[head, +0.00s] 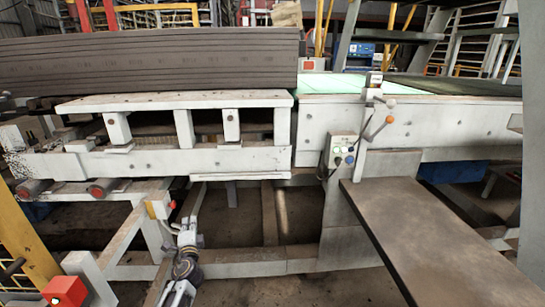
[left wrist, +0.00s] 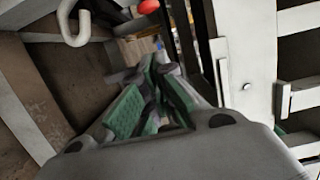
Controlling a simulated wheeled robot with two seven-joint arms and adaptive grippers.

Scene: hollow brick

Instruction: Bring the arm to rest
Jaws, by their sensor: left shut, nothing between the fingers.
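My left arm comes up from the bottom of the head view, left of centre. My left gripper (head: 188,232) is in front of the open lower frame of the white machine (head: 240,161), below its long beam. In the left wrist view its green-padded fingers (left wrist: 160,78) converge at the tips, shut and empty. I cannot tell how near the fingertips are to the frame. My right gripper is out of view.
A control box with buttons (head: 342,151) hangs at the machine's middle. A brown plank (head: 430,230) slopes at the right. A red-topped post (head: 66,291) and yellow guard (head: 24,235) stand lower left. A white hook (left wrist: 72,24) shows in the left wrist view.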

